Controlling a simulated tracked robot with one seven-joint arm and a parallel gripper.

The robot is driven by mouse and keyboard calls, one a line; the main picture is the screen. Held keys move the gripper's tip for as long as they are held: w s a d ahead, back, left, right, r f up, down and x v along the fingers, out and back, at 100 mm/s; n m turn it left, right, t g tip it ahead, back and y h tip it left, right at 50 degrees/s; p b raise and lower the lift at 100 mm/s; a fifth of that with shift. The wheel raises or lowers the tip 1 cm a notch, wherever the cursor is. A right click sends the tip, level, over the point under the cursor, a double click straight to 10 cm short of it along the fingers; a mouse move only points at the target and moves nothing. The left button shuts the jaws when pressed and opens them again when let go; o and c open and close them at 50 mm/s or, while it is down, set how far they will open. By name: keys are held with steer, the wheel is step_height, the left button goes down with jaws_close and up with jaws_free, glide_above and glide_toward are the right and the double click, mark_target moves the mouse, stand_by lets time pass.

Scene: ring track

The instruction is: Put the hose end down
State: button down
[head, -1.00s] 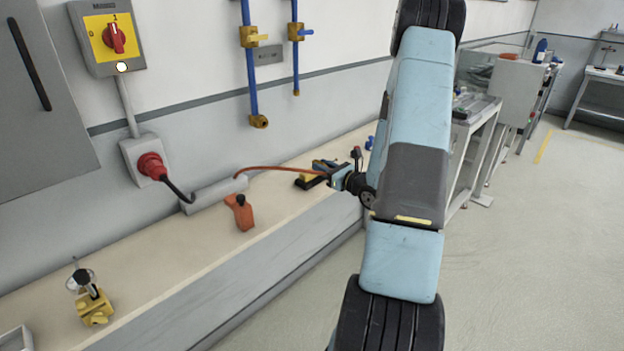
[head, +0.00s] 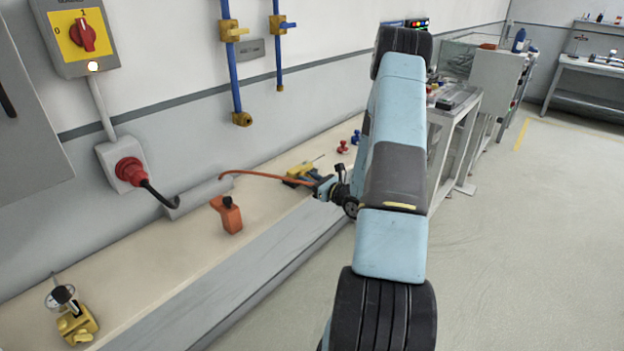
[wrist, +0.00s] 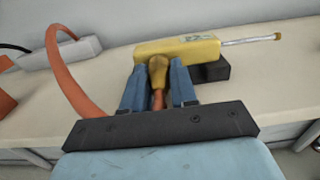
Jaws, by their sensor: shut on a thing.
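The orange hose (head: 262,176) runs from the grey block on the bench in an arc to my gripper (head: 318,184). In the wrist view the hose (wrist: 72,90) loops up on the left and passes towards the jaws. My gripper (wrist: 158,88) is shut on the hose end (wrist: 158,70), a brass-coloured fitting between the two blue fingers. Behind it in the wrist view is a yellow tool (wrist: 185,48) with a thin metal rod. I cannot tell whether the fitting touches it.
The bench (head: 150,228) runs along the wall. An orange block (head: 230,214) stands near the hose, and a yellow dial-gauge stand (head: 76,325) is at the near left. Red and blue knobs (head: 349,141) lie farther along. A black block (wrist: 210,71) lies by the yellow tool.

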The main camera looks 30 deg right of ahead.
steer(key=shift+f, duration=0.6)
steer(key=c, duration=0.9)
jaws_free()
